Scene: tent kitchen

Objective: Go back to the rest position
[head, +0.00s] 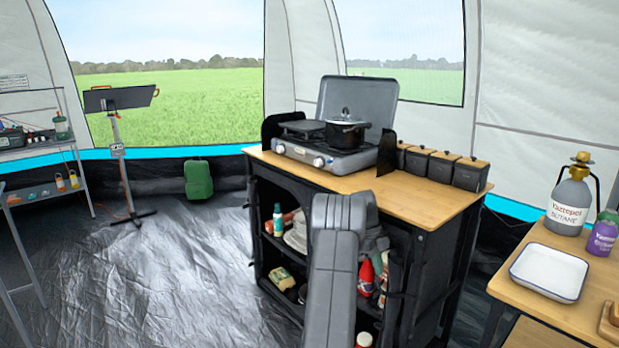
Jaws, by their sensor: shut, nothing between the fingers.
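My grey arm (335,265) rises from the bottom edge in the middle of the head view and stands in front of the kitchen cabinet. Its upper joint shows just below the front edge of the cabinet's wooden top. I cannot make out my gripper or its fingers; the arm's far end is hidden behind its own links. No thing is seen held by the arm.
The kitchen cabinet (405,199) bears a camping stove (340,160) with a pot (345,134) and several dark canisters (470,174). At right, a wooden table holds a white tray (548,272) and a butane bottle (570,200). Floor at left (170,270) is mostly clear.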

